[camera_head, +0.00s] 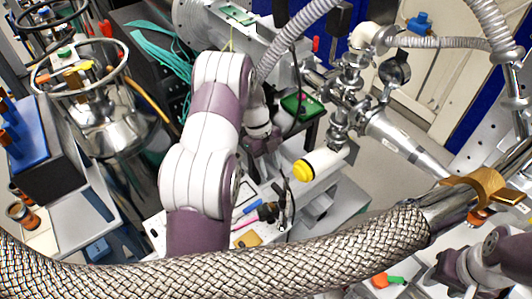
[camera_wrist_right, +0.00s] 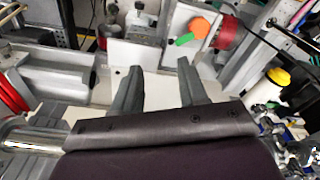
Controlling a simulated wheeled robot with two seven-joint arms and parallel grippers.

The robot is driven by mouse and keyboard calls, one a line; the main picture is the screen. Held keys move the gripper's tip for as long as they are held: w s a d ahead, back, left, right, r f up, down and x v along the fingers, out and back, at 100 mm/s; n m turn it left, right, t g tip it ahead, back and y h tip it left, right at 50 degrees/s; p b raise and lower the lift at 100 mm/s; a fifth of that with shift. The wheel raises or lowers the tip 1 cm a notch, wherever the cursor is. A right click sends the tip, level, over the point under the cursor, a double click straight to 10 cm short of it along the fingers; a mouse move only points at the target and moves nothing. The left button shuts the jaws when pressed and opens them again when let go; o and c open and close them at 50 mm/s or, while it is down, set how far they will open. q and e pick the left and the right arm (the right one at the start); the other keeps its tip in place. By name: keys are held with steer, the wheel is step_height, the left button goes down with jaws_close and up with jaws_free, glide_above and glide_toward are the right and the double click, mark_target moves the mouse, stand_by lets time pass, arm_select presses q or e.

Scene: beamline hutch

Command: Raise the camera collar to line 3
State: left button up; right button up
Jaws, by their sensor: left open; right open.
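I cannot single out the camera collar or its numbered lines for certain. A white cylinder with a yellow cap (camera_head: 319,163) lies tilted near the middle of the head view; the cap also shows in the right wrist view (camera_wrist_right: 279,76). An orange and green part (camera_wrist_right: 194,32) sits beside a red cylinder (camera_wrist_right: 229,33) ahead of my right gripper. My right gripper (camera_wrist_right: 158,66) is open, with nothing between its fingers. In the head view it is at the lower right (camera_head: 438,276). My left gripper (camera_head: 265,147) is open behind my left arm; its fingertips are partly hidden.
A braided hose (camera_head: 220,268) crosses the front of the head view and hides part of the bench. Metal beamline fittings (camera_head: 345,95) stand at the upper middle. A steel dewar (camera_head: 118,120) and a dark box (camera_head: 45,155) stand on the left. Loose cables hang around.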

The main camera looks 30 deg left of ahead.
arm_select(q)
steer(key=s+p+v, duration=0.1)
steer(key=p+v, duration=0.5)
steer(key=v, duration=0.1)
steer(key=shift+w, duration=0.4)
arm_select(e)
step_height(320, 180, up, 8)
steer(key=shift+r, duration=0.2)
